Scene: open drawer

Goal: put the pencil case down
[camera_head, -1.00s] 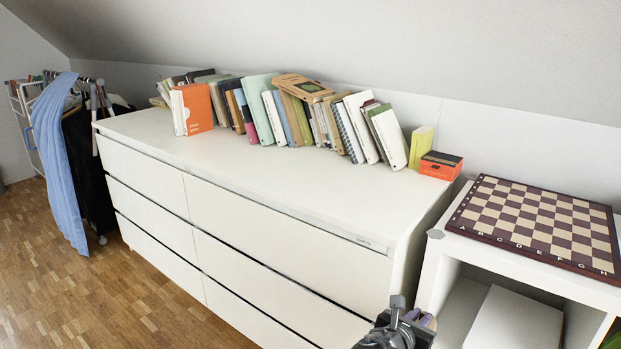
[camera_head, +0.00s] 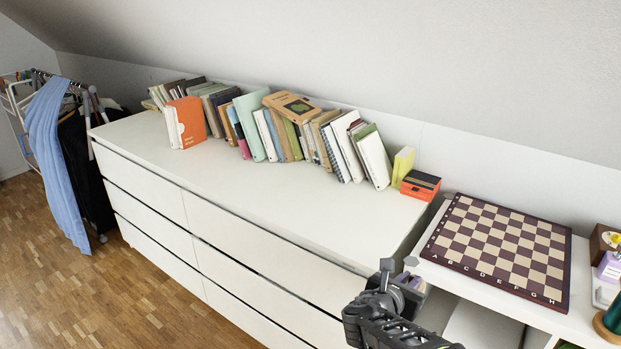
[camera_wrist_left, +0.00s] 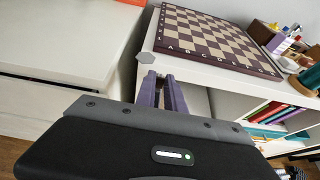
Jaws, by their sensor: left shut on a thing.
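My left gripper (camera_head: 410,280) is at the lower right of the head view, in front of the gap between the white dresser (camera_head: 270,215) and the white shelf unit (camera_head: 575,318). In the left wrist view its purple-sided fingers (camera_wrist_left: 161,90) reach forward near the shelf unit's front corner. They are shut on the pencil case, which is mostly hidden between the fingers and cannot be clearly made out. My right gripper is in neither view.
A chessboard (camera_head: 500,245) covers much of the shelf top. Small items, including a green object (camera_head: 613,315), stand right of it. A row of books (camera_head: 290,130) and an orange box (camera_head: 420,186) line the dresser's back. The dresser's front top is clear.

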